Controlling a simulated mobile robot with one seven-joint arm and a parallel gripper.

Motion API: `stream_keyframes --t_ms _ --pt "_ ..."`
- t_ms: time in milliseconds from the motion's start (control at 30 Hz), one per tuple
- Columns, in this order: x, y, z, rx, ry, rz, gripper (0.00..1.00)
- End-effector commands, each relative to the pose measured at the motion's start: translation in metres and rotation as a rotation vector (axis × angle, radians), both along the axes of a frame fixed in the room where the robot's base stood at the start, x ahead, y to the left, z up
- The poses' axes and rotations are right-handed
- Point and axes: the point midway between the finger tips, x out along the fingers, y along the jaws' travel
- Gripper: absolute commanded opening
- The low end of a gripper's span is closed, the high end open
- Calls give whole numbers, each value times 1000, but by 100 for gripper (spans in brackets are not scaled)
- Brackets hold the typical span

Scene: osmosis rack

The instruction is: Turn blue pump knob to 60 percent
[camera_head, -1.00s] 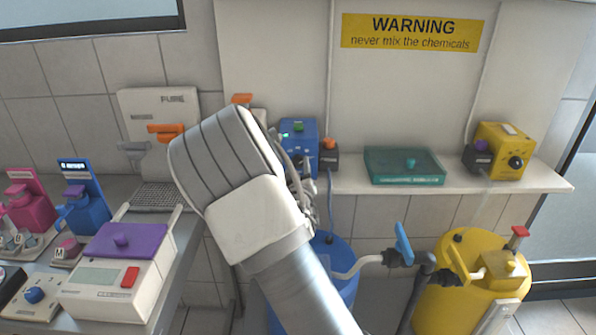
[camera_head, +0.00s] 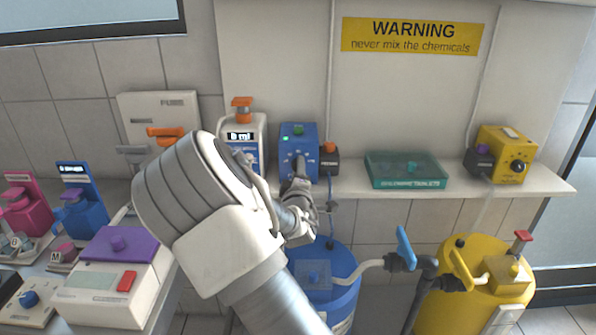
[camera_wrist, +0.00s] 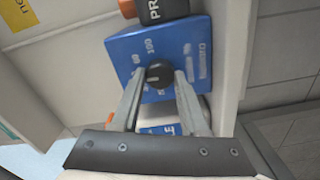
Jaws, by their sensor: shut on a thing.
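The knob's pointer is too small to read surely. My gripper (camera_wrist: 159,80) has one finger on each side of the knob and is shut on it. In the head view my gripper (camera_head: 300,176) reaches the pump's front and hides the knob.
A black block with an orange cap (camera_head: 328,157) is right beside the pump. A white device with a display (camera_head: 242,135) stands at its left. A teal box (camera_head: 405,170) and a yellow pump (camera_head: 503,155) are farther right. A blue barrel (camera_head: 340,268) stands below.

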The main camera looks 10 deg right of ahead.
Motion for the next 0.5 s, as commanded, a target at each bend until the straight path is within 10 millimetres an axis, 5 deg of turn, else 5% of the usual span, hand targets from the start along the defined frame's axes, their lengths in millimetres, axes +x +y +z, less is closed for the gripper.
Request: stream_keyframes --t_ms 500 --pt "0 0 0 -108 20 1 0"
